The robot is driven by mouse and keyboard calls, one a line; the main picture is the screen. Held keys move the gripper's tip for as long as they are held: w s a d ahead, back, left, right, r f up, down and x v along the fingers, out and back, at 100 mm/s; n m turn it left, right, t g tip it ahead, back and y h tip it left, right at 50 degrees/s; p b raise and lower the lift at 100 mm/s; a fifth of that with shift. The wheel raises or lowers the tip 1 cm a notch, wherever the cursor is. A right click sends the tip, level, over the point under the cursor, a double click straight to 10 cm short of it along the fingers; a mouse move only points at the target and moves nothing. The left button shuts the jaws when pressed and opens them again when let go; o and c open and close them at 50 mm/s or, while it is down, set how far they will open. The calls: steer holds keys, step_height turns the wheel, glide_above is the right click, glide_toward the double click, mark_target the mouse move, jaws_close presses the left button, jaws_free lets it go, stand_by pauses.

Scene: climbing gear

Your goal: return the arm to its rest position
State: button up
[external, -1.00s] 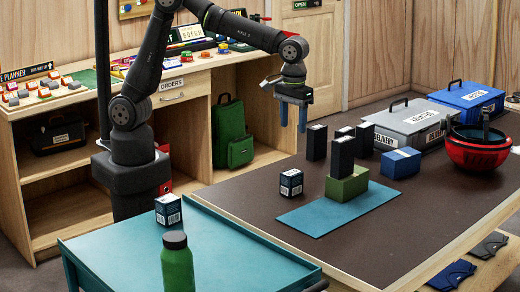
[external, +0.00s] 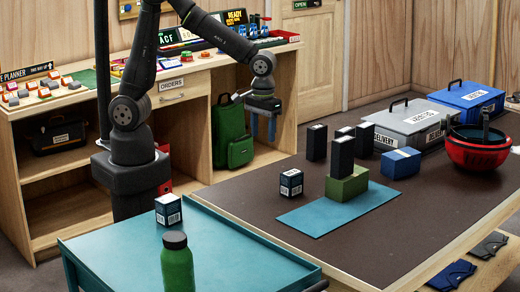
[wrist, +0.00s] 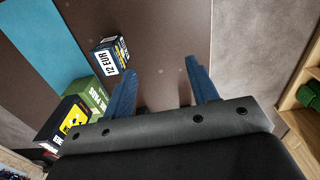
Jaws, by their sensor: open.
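My gripper (external: 263,128) hangs in front of the wooden workbench, just off the back left edge of the dark table, with its blue fingers pointing down. In the wrist view its two blue fingers (wrist: 162,90) are apart with nothing between them. My arm reaches right from its base and bends down at the wrist. No rest position is marked in the frames.
On the dark table (external: 240,205), a black box (external: 341,154) stands on a green box (external: 346,188) on a blue mat (external: 300,219). A small dark box (external: 291,183) stands left of them. Behind are grey (external: 408,122) and blue (external: 467,97) cases and a red helmet (external: 478,152).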

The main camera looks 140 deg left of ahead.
steer(key=shift+s+a+f, duration=0.1)
steer(key=shift+a+f, duration=0.25)
steer(key=shift+a, duration=0.2)
steer(key=shift+a+f, duration=0.3)
steer(key=shift+a, duration=0.25)
